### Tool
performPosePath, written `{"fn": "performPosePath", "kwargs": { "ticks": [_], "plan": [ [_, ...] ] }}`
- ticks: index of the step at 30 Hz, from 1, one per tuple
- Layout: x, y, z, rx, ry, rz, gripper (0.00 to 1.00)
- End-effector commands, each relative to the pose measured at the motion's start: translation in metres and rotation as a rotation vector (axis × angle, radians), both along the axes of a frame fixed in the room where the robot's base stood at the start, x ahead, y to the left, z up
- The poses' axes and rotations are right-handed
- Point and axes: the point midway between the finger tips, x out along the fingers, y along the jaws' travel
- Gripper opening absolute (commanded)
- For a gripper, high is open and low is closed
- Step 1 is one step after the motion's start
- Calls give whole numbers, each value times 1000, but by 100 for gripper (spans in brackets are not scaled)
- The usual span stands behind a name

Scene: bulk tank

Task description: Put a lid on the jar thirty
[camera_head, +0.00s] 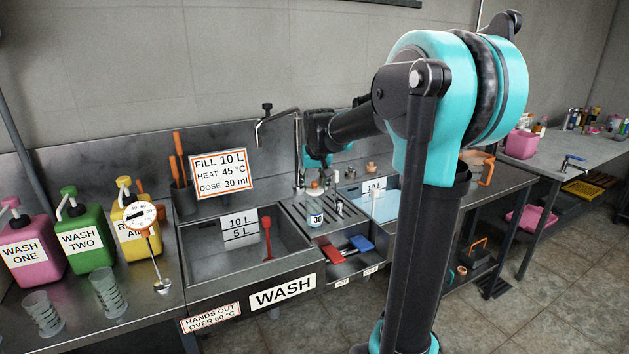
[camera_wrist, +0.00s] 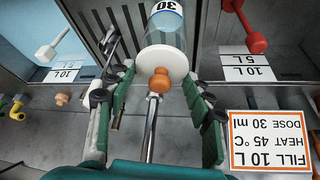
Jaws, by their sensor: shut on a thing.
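The jar thirty (camera_head: 317,218) is a small clear jar with a white band marked 30. It stands on the slotted drainer between the two basins; in the wrist view the jar (camera_wrist: 166,32) shows upside down at the top. A white lid (camera_wrist: 163,62) with an orange knob (camera_wrist: 160,80) lies in line with its mouth; the lid (camera_head: 314,192) is small in the head view. I cannot tell whether the lid rests on the rim or hovers just over it. My gripper (camera_wrist: 158,82) is shut on the lid, its green-padded fingertips at either side of the rim.
A chrome tap (camera_head: 297,150) stands close by my gripper. Red and blue items (camera_head: 345,250) lie in a tray in front.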

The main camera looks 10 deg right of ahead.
Motion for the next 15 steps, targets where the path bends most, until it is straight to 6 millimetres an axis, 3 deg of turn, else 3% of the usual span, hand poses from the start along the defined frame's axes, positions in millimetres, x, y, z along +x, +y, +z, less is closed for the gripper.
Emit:
{"fn": "performPosePath", "kwargs": {
  "ticks": [15],
  "plan": [
    [0,0,-25,0,0,0,32]
  ]
}}
